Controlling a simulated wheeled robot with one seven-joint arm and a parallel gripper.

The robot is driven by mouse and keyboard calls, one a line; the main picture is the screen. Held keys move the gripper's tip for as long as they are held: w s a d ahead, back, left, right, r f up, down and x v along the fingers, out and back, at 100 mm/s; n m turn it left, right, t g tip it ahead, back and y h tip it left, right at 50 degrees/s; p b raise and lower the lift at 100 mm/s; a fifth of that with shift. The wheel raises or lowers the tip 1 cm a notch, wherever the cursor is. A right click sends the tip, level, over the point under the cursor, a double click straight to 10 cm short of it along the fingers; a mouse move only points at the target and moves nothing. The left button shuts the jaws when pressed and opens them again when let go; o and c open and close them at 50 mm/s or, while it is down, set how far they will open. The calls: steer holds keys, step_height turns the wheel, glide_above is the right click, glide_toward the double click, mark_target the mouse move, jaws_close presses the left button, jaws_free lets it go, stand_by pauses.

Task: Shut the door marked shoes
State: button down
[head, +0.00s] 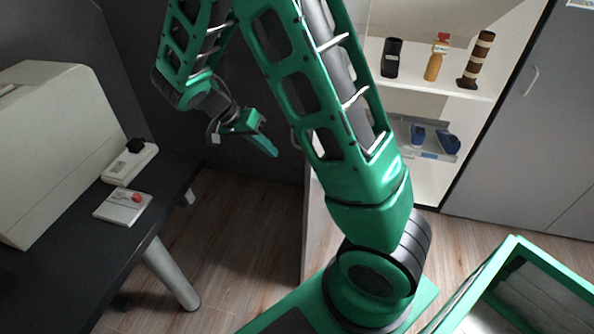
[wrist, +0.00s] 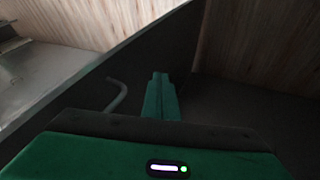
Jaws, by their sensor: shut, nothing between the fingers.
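An open cabinet door stands out edge-on from the left side of the shelves; its pale inner face (head: 318,235) shows beside my arm in the head view. In the wrist view a dark door panel (wrist: 75,105) runs diagonally, with a bent handle (wrist: 118,96) on it. No shoes marking is readable. My gripper (head: 270,148) is left of the door's edge, on its outer side, pointing down. In the wrist view my gripper's fingers (wrist: 160,80) are together and empty, right of the handle. I cannot tell whether they touch the panel. My arm hides part of the door.
Shelves (head: 440,86) hold a dark cup (head: 391,58), an orange bottle (head: 436,60), a striped brown object (head: 475,60) and blue items (head: 446,142). A closed grey door (head: 520,125) is right. A dark desk (head: 65,255) stands left. Wood floor (head: 235,225) is clear between.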

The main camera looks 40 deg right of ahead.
steer(key=s+d+f, duration=0.5)
steer(key=d+f, duration=0.2)
steer(key=f, duration=0.1)
steer(key=shift+s+d+f+m, duration=0.2)
steer(key=shift+d+f+m, duration=0.1)
stand_by(0.3)
